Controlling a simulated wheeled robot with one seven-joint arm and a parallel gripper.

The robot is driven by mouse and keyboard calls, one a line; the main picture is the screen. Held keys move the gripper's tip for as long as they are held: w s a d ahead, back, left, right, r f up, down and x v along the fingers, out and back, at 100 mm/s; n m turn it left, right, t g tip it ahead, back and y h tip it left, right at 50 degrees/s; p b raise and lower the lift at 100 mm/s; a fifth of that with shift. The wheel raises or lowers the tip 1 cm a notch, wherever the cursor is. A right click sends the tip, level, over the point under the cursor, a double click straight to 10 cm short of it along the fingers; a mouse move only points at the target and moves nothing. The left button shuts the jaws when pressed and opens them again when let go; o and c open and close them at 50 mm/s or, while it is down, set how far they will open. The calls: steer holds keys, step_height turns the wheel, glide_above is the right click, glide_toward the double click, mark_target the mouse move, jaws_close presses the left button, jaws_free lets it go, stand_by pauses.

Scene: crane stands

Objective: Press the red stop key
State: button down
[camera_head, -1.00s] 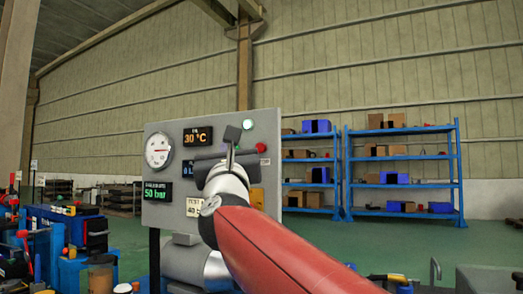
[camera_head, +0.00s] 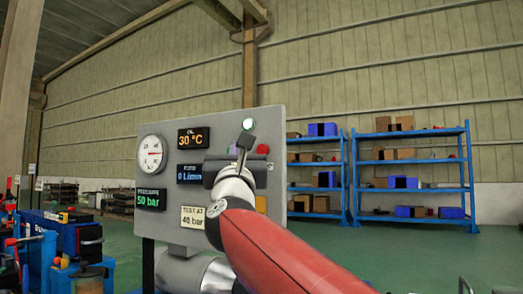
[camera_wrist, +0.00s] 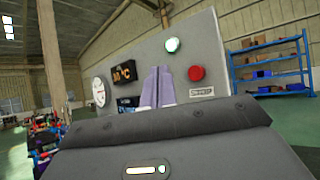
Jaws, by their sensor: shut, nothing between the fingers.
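The red stop key (camera_wrist: 196,73) is a round red button on the grey panel, above a small white label. In the head view (camera_head: 263,149) it shows just right of my gripper. My gripper (camera_wrist: 158,72) is shut and empty, its two pale fingers together and pointing at the panel. In the wrist view the fingertips lie left of the red key, at about its height. In the head view my gripper (camera_head: 245,143) stands in front of the panel's right part. I see no contact with the key; the remaining gap is hard to judge.
The grey panel (camera_head: 225,130) carries a lit whitish-green lamp (camera_wrist: 172,45) above the key, a round gauge (camera_head: 151,154), lit readouts and a "TEST AT 40 bar" label (camera_head: 193,217). Blue shelves (camera_head: 350,180) stand far right. Blue equipment (camera_head: 60,235) stands at left.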

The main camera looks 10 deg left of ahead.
glide_toward(258, 146)
step_height(258, 146, up, 4)
steer(key=w+a, duration=0.2)
steer(key=w, duration=0.1)
steer(key=shift+w+d+f+p, duration=0.15)
steer(key=shift+w+p, duration=0.05)
steer(key=shift+p, duration=0.1)
stand_by(1.6)
steer(key=shift+w+d, duration=0.15)
steer(key=shift+w, duration=0.25)
steer(key=shift+w+d, duration=0.2)
steer(key=shift+w, duration=0.25)
stand_by(0.7)
stand_by(0.3)
steer(key=shift+s+a+b, duration=0.3)
steer(key=shift+s+b, duration=0.3)
steer(key=shift+s, duration=0.25)
